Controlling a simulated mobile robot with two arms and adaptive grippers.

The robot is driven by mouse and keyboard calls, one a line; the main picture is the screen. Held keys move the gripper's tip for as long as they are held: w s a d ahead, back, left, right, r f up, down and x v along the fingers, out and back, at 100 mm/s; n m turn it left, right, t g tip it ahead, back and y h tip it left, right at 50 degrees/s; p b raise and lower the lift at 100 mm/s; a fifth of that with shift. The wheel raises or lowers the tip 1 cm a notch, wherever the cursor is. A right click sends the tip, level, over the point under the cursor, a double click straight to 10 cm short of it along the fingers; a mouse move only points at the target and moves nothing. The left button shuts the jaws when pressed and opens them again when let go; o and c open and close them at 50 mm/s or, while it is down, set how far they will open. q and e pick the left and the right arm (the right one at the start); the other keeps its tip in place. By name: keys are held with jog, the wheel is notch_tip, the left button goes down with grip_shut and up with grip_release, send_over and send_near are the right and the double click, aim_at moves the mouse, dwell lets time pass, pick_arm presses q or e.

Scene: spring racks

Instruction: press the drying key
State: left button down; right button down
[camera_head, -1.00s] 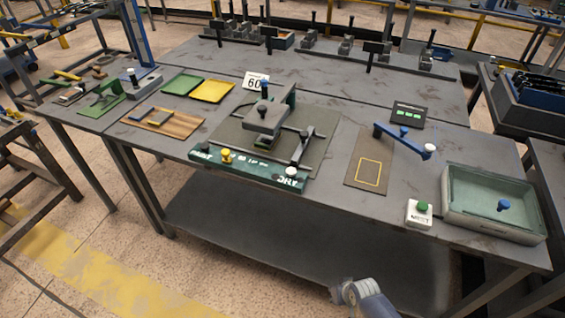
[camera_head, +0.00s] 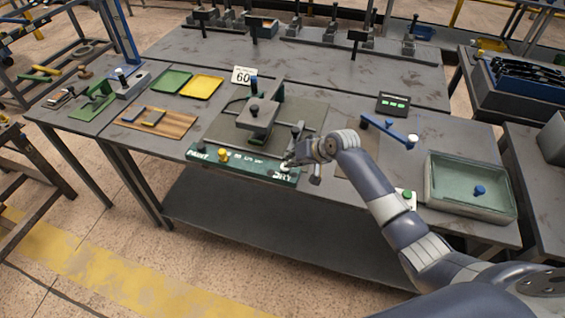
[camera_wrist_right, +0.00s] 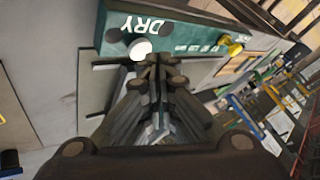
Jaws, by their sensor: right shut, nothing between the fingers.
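The drying key is a white round button (camera_wrist_right: 140,50) beside the word DRY on the green panel (camera_head: 225,161), at the panel's right end. In the right wrist view the key shows just in front of and left of my right fingertips. My right gripper (camera_wrist_right: 159,62) is shut and empty, and in the head view (camera_head: 292,163) its tips are at the key. The hand partly covers that end of the panel. I cannot tell whether the tips touch the key. My left gripper is not in view.
Behind the panel stands a grey press (camera_head: 262,120) on a dark mat. A yellow knob (camera_head: 222,154) sits on the panel's left part. To the right are a blue lever (camera_head: 385,127), a green button (camera_head: 407,195) and a glass-green tray (camera_head: 470,207).

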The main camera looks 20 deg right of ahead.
jog(key=w+r, duration=0.4)
jog(key=r, duration=0.2)
jog(key=shift+m+t, duration=0.3)
jog(key=shift+d, duration=0.1)
notch_tip(320, 180, down, 8)
jog(key=b, duration=0.7)
jog(key=shift+f, duration=0.35)
dwell(0.7)
jog(key=shift+f+b, duration=0.3)
jog(key=shift+f, duration=0.15)
